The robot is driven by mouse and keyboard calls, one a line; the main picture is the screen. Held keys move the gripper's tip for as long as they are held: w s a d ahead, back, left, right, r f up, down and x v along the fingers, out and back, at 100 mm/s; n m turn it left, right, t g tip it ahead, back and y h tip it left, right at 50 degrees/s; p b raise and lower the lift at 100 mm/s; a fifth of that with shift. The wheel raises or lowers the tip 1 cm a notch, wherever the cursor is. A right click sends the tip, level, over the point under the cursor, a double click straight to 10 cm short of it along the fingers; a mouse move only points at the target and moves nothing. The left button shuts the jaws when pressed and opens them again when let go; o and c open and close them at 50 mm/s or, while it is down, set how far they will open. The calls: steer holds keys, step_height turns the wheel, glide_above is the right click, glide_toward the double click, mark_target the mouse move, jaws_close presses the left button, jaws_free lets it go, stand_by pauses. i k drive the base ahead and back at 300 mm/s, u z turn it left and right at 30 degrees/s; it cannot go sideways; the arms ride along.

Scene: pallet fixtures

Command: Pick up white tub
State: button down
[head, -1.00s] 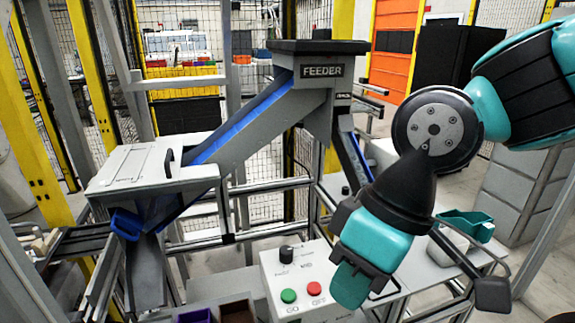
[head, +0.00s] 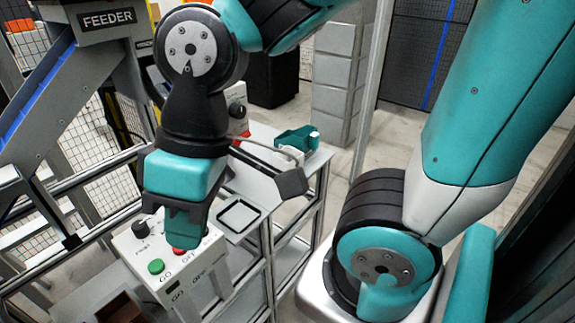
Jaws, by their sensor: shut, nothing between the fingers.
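My gripper (head: 187,240) points down with its fingers shut and empty. It appears in front of the control box (head: 165,262) and partly covers the red OFF button. A teal holder (head: 296,139) sits at the far end of the grey side table. A small pale shape (head: 289,153) shows just below it, partly hidden by my arm's cable and camera part. I cannot tell for sure whether this is the white tub. No other white tub shows clearly.
A shallow dark-rimmed tray (head: 238,216) lies on the grey table near my gripper. A second box with a black knob (head: 237,110) stands behind my wrist. The feeder (head: 107,20) is at upper left, and a brown bin (head: 121,308) is at lower left. Grey drawers (head: 338,75) stand behind.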

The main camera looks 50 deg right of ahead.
mark_target(282, 163)
steer(key=k, duration=1.25)
steer(key=z, duration=0.55)
steer(key=i, duration=0.45)
steer(key=z, duration=0.55)
steer(key=i, duration=1.2)
steer(key=u, duration=0.5)
